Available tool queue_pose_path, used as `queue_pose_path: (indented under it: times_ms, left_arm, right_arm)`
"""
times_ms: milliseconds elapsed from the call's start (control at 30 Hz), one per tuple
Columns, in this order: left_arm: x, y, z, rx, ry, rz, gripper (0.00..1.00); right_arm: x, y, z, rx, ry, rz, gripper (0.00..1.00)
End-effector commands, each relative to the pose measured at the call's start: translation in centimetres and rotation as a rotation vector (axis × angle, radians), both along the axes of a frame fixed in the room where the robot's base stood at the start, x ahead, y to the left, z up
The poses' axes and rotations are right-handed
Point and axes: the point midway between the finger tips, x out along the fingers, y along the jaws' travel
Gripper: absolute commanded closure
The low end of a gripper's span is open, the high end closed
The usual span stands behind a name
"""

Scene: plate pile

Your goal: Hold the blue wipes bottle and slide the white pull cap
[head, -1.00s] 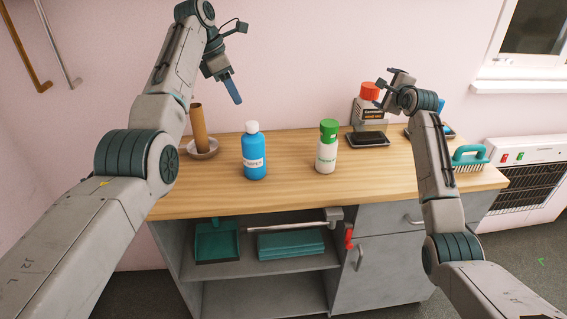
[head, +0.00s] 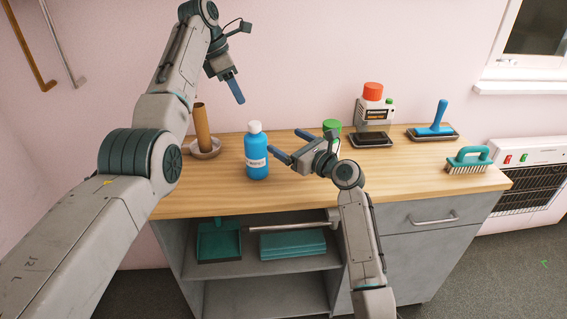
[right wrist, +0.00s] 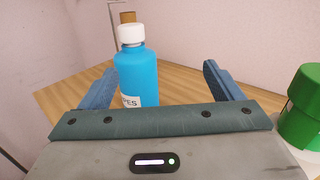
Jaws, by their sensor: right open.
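The blue wipes bottle (head: 257,165) stands upright on the wooden counter, with a white cap (head: 254,127) on top. In the right wrist view the bottle (right wrist: 138,75) and its white cap (right wrist: 131,34) show ahead, left of the middle between my fingers. My right gripper (head: 288,145) is open and empty, just right of the bottle at about its height, fingers pointing toward it. My left gripper (head: 238,95) hangs above and behind the bottle, apart from it; only one finger line shows, so its opening is unclear.
A green-capped bottle (head: 332,126) is mostly hidden behind my right gripper; it also shows at the right wrist view's edge (right wrist: 302,105). A brown tube (head: 201,128) stands in a bowl at left. A red-capped container (head: 372,110), trays and a teal brush (head: 468,160) stand right.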

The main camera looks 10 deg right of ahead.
Motion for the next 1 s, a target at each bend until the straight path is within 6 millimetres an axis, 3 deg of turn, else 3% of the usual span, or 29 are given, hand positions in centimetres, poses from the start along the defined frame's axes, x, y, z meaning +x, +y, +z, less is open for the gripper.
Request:
queue_pose_path:
  times_ms: [100, 333, 800, 1000]
  left_arm:
    - [0.0, 0.0, 0.0, 0.0, 0.0, 0.0, 0.64]
    - [0.0, 0.0, 0.0, 0.0, 0.0, 0.0, 0.64]
    - [0.0, 0.0, 0.0, 0.0, 0.0, 0.0, 0.64]
    - [0.0, 0.0, 0.0, 0.0, 0.0, 0.0, 0.64]
  right_arm:
    - [-2.0, 1.4, -2.6, 0.01, 0.035, 0.017, 0.14]
    - [-2.8, 2.5, -4.0, 0.017, 0.054, 0.028, 0.14]
    - [3.1, 7.6, -4.0, 0.016, 0.055, 0.029, 0.14]
    - [4.6, 8.9, -4.0, 0.016, 0.055, 0.029, 0.14]
